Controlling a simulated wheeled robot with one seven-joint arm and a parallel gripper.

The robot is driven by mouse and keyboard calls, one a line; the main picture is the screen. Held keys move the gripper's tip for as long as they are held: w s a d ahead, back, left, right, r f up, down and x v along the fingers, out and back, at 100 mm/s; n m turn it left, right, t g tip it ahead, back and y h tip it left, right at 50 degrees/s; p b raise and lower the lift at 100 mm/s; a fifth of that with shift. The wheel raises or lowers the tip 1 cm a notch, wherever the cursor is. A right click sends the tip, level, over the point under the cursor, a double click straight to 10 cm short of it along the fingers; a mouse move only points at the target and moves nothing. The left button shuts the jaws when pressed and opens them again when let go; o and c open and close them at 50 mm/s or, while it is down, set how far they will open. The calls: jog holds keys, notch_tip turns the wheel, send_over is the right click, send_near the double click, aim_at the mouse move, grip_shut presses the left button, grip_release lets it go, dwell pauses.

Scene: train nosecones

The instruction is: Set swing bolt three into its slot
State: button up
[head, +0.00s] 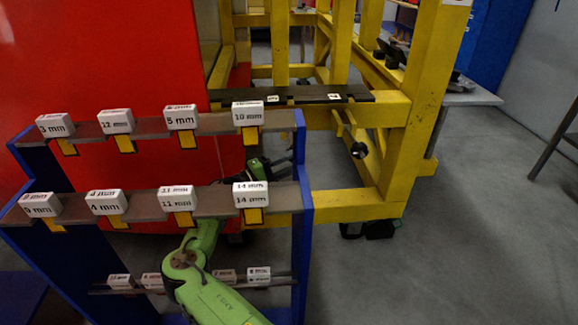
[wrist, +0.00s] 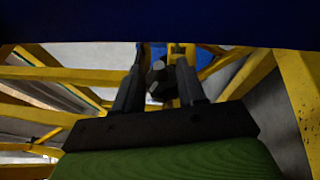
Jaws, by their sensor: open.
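A swing bolt with a dark knob (head: 358,150) hangs tilted from the yellow frame, below a dark plate (head: 312,94) bearing small white labels. I cannot read the label numbers, so which bolt is number three is unclear. My gripper (head: 286,160) is partly hidden behind the shelf rack, to the left of the knob and apart from it. In the wrist view, my gripper (wrist: 162,62) is open, with a dark faceted knob (wrist: 157,82) showing between its fingers. I cannot tell whether they touch it.
The yellow frame (head: 395,150) rises at the centre.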

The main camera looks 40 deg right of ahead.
jog(key=shift+d, duration=0.3)
jog(key=shift+s, duration=0.1)
jog(key=shift+c, duration=0.3)
grip_shut()
